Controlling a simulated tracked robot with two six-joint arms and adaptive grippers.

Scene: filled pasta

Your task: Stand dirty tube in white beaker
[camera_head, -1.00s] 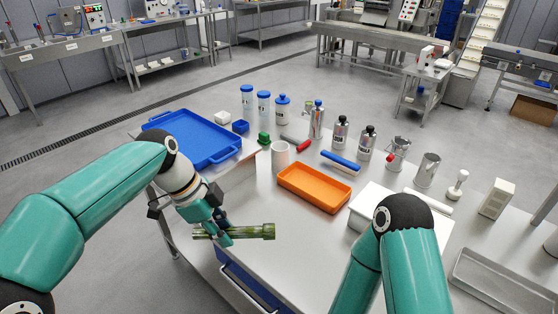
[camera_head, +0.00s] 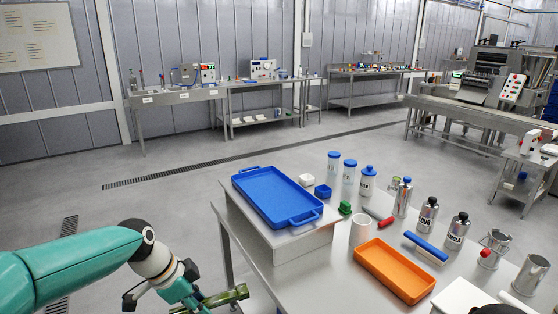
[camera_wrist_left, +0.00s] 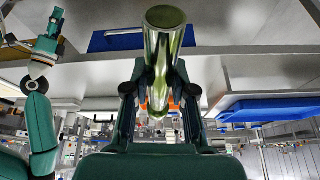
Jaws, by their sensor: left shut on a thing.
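The dirty tube (camera_head: 228,297) is green and glassy and shows low in the head view, its right end a little higher.
A blue tray (camera_head: 276,197) lies on a raised board at the table's left. An orange tray (camera_head: 395,270), a blue-handled tool (camera_head: 426,247), a red-handled tool (camera_head: 378,215) and several bottles stand around the beaker. The floor left of the table is clear.

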